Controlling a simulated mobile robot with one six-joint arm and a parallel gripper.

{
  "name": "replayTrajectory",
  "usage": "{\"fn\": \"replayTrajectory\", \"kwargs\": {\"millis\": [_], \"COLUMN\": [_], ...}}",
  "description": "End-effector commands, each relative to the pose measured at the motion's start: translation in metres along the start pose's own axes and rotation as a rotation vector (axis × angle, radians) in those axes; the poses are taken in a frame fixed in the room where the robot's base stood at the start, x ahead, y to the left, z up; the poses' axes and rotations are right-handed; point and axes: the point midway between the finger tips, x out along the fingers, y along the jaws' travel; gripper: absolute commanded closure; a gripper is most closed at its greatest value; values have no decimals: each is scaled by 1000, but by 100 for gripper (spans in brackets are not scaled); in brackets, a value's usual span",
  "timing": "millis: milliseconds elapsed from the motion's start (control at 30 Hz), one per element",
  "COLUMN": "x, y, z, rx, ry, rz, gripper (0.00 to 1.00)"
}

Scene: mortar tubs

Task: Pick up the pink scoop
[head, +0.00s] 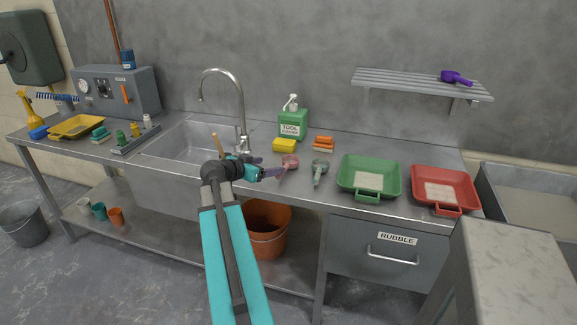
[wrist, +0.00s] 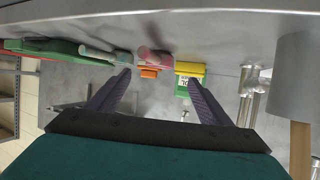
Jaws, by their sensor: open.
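The pink scoop (head: 288,163) lies on the steel counter to the right of the sink, with its handle toward the front edge. In the wrist view the pink scoop (wrist: 153,56) shows beyond and between my two fingertips. My gripper (head: 274,172) is open and empty, just left of the scoop's handle in the head view. It also shows open in the wrist view (wrist: 158,78), with a finger on each side. I cannot tell whether a finger touches the scoop.
A grey-green scoop (head: 320,168) lies close to the right of the pink one. A yellow sponge (head: 284,145), an orange brush (head: 323,142) and a green soap bottle (head: 293,124) are behind. A green tray (head: 346,178) and red tray (head: 420,182) are right; the tap (head: 242,115) is left.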

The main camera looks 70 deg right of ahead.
Motion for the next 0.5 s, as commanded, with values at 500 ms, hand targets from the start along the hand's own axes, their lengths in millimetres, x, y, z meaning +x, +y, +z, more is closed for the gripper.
{"fn": "replayTrajectory", "kwargs": {"millis": [500], "x": [67], "y": [-1], "z": [-1], "rx": [-1], "ry": [-1], "rz": [0], "gripper": [27]}}
